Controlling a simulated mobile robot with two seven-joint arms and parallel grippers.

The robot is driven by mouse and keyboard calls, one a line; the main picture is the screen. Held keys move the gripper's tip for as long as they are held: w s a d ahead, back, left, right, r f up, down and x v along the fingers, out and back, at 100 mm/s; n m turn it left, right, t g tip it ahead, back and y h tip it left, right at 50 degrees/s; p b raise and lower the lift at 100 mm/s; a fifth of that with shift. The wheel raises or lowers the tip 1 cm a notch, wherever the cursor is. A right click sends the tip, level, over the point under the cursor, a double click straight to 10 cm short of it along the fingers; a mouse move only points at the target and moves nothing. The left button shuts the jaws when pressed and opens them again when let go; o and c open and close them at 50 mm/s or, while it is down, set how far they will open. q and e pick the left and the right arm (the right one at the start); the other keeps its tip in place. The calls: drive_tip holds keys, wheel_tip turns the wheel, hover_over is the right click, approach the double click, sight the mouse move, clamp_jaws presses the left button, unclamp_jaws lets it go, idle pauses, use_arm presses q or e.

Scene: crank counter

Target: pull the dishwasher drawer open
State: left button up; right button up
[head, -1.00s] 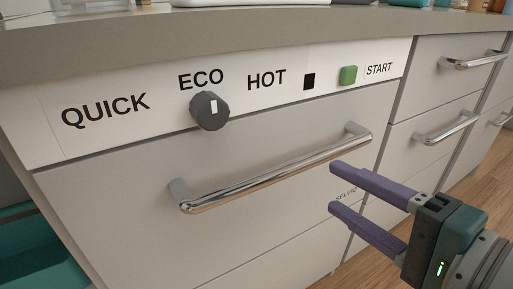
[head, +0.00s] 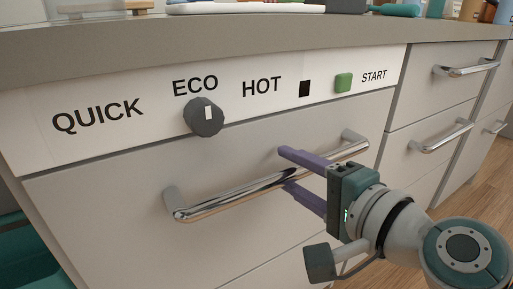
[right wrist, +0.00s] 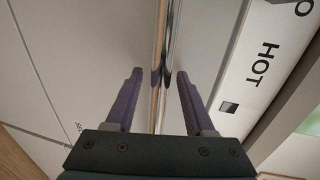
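The dishwasher drawer (head: 120,190) has a pale grey front and looks shut, flush below its white control panel. Its chrome bar handle (head: 225,200) runs across the front. My right gripper (head: 285,168) is open at the handle, one purple finger above the bar and one below. In the right wrist view the handle (right wrist: 162,60) runs between the two open fingers (right wrist: 160,90), with a gap on both sides. The stretch of bar behind the fingers is partly hidden in the head view. My left gripper is not in view.
A dark knob (head: 204,117) sticks out of the panel above the handle, near ECO. A green START button (head: 343,82) is at the right. More drawers with chrome handles (head: 441,136) stand to the right. A teal bin (head: 40,255) is at lower left.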

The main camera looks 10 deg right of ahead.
clamp_jaws()
idle(1.2)
